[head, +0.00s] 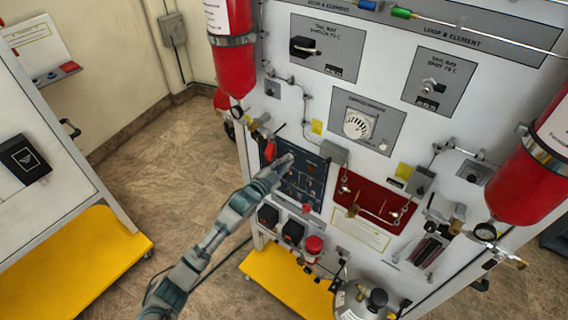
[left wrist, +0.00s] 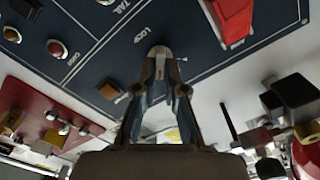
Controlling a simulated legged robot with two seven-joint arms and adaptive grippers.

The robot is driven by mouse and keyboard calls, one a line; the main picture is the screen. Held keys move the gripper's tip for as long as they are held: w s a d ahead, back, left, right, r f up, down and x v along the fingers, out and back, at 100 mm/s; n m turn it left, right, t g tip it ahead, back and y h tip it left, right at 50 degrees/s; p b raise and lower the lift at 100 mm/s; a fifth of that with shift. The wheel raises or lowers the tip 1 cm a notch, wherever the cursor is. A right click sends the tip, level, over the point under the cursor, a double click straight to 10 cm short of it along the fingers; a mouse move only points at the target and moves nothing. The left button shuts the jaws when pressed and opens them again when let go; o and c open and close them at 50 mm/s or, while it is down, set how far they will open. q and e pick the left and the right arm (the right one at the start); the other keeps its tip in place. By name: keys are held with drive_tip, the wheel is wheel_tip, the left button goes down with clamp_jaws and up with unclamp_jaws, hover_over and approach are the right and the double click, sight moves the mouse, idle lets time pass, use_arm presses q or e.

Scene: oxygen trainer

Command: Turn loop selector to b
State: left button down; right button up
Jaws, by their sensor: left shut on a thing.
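The dark blue control panel (head: 313,187) is on the front of the white trainer cabinet, left of centre in the head view. My left gripper (head: 284,162) reaches its upper part and hides some of it. In the left wrist view the loop selector (left wrist: 160,51), a small light-grey knob, stands on the blue panel (left wrist: 205,48) beside the printed word LOOP. My left gripper (left wrist: 160,88) is shut on this knob, one finger on each side. The letter it points to cannot be read. My right gripper is not in view.
A red switch cover (left wrist: 235,18) and several round buttons sit near the selector on the panel. Red cylinders (head: 232,65) hang at both sides of the cabinet. A red plate (head: 373,203) with fittings is right of the panel. Yellow bases (head: 290,285) stick out below.

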use_arm(q)
drive_tip(key=shift+r+m, duration=0.2)
drive_tip(key=shift+m, duration=0.4)
drive_tip(key=c, duration=1.3)
unclamp_jaws()
drive_tip(key=shift+o, duration=0.3)
drive_tip(key=shift+w+d+f, duration=0.15)
drive_tip(key=shift+d+f, duration=0.05)
drive_tip(key=shift+f, duration=0.05)
drive_tip(key=v, duration=1.2)
drive_tip(key=shift+w, duration=0.1)
